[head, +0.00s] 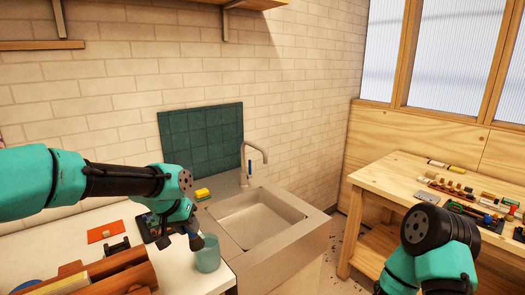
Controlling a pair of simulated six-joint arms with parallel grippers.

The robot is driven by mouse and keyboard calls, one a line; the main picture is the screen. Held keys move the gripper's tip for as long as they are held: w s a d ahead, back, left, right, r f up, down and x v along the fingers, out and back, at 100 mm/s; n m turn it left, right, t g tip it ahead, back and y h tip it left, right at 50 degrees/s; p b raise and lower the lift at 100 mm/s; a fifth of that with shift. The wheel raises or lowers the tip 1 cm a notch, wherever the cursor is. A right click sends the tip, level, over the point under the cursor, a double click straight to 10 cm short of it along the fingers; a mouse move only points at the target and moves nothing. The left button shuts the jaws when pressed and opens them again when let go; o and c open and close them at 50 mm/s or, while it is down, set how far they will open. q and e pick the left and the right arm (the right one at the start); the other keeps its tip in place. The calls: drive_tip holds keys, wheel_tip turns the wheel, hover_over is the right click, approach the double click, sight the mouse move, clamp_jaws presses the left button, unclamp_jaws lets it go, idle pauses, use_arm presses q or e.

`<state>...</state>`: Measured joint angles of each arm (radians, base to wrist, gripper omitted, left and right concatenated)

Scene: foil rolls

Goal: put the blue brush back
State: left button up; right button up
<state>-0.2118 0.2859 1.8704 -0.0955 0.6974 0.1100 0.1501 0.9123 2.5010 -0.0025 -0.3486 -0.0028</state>
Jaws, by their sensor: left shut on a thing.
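My left gripper (190,230) is shut on a small, thin thing, most likely the blue brush (196,241); only its short dark and pale end shows. It hangs right at the rim of a teal cup (208,257) on the white counter, near the sink. I cannot tell whether its tip is inside the cup or just in front of it. My left arm hides most of the brush. My right arm comes in at the lower right; its gripper is not visible.
A sink (262,217) with a tap (250,160) lies right of the cup. A yellow sponge (202,194) is behind the arm. An orange-red pad (105,232) and brown rolls (105,272) lie at left. A wooden bench (375,178) with many small items stands at right.

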use_arm(q)
drive_tip(key=shift+s+f+n, duration=0.2)
drive_tip(key=shift+s+n, duration=0.1)
drive_tip(key=shift+s, duration=0.3)
